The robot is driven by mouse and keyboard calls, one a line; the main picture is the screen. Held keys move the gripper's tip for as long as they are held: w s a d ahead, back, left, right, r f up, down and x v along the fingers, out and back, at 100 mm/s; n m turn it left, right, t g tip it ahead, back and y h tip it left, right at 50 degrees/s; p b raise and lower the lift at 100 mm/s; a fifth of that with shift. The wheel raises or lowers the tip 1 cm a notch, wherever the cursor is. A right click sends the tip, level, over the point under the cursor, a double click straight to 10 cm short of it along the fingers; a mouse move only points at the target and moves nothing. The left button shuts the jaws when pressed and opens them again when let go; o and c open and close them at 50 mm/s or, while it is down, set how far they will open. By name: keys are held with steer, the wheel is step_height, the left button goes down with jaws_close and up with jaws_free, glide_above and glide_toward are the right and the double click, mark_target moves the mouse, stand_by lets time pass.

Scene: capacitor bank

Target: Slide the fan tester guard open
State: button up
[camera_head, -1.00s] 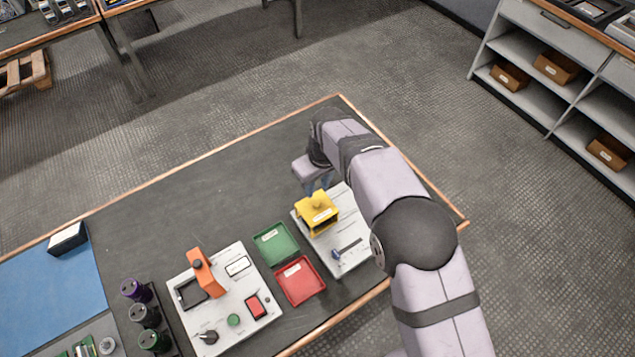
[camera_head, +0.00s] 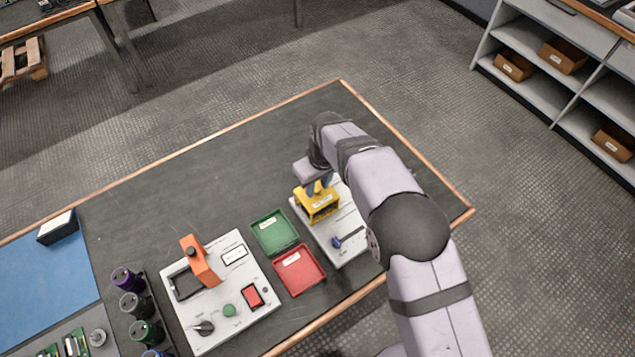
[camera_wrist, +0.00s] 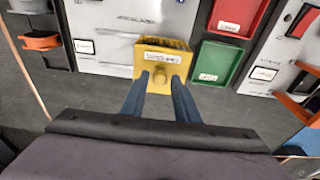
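The fan tester is a light panel (camera_head: 352,241) at the right end of the bench, with a blue knob (camera_head: 336,242) near its front. Its guard is a yellow box-shaped cover (camera_head: 317,204) at the panel's rear left, with a white label. In the wrist view the guard (camera_wrist: 163,57) has a round yellow knob (camera_wrist: 160,78) facing me. My gripper (camera_wrist: 161,76) has its two blue fingers on either side of that knob, seemingly with slim gaps. In the head view my gripper (camera_head: 320,187) is at the guard's top; contact there is hidden.
A green tray (camera_head: 275,231) and a red tray (camera_head: 299,270) lie left of the tester. A second panel with an orange clamp (camera_head: 199,261) stands farther left, beside several capacitors (camera_head: 133,305). Bare dark bench (camera_head: 200,190) lies behind them.

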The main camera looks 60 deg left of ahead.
steer(key=shift+f, duration=0.1)
stand_by(0.7)
jaws_close()
steer(key=shift+w, duration=0.2)
steer(key=w+b, duration=0.2)
steer(key=w, duration=0.7)
steer(key=shift+w, duration=0.3)
stand_by(1.2)
steer(key=shift+o, duration=0.2)
jaws_free()
steer(key=shift+w, duration=0.1)
